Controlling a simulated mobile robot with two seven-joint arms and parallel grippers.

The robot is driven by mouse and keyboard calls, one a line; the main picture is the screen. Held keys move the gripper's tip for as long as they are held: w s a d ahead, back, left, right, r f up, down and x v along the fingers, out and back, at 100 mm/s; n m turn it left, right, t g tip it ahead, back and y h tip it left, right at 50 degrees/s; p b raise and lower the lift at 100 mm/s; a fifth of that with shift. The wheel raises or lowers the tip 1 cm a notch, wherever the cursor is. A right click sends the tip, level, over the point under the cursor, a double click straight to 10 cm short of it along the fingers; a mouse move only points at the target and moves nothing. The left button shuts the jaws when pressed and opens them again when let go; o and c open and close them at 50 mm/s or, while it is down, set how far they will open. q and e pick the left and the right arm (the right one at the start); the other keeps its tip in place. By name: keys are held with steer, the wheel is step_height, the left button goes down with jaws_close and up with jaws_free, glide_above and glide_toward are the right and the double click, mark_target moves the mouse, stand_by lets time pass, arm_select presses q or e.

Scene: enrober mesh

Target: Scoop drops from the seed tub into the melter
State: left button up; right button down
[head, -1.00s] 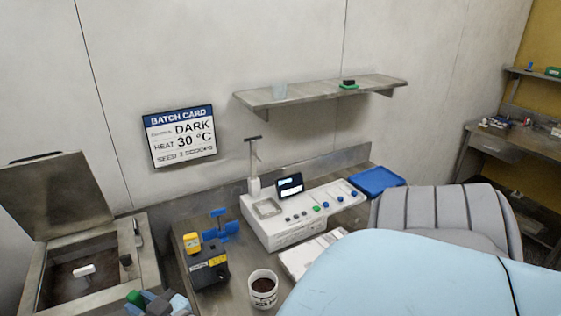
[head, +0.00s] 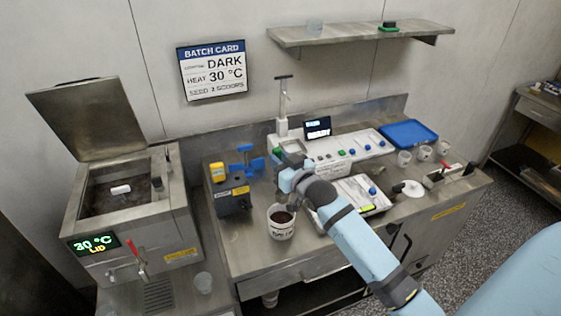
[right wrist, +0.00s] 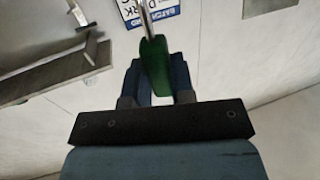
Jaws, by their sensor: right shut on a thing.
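The seed tub (head: 281,228) is a white cup with dark drops inside, near the front edge of the bench. The melter (head: 150,215) is the steel box on the left. Its lid (head: 85,130) is raised, its well is dark with a small white piece inside, and its display reads 30 °C LID. My right gripper (head: 281,157) is above and behind the tub. In the right wrist view it is shut on a green handle (right wrist: 154,68) with a thin metal rod, seemingly the scoop. The scoop's bowl is out of frame. My left gripper is not in view.
A dark box (head: 232,200) with blue and yellow parts stands between melter and tub. A white control machine (head: 335,150) stands behind my right arm. A blue tray (head: 408,133) and several cups are at the right.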

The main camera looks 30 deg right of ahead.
steer(key=b, duration=0.5)
glide_above(280, 193)
steer(key=w, duration=0.1)
steer(key=f, duration=0.5)
steer(key=shift+d+f, duration=0.3)
steer(key=shift+f, duration=0.05)
steer(key=shift+f+b, duration=0.4)
steer(key=shift+b, duration=0.15)
steer(key=shift+f, duration=0.35)
steer(key=shift+f+b, duration=0.4)
steer(key=shift+f, duration=0.35)
step_height(280, 193, down, 2)
steer(key=shift+f+b, duration=0.25)
steer(key=shift+b, duration=0.3)
steer(key=shift+f, duration=0.65)
steer(key=shift+r, duration=0.1)
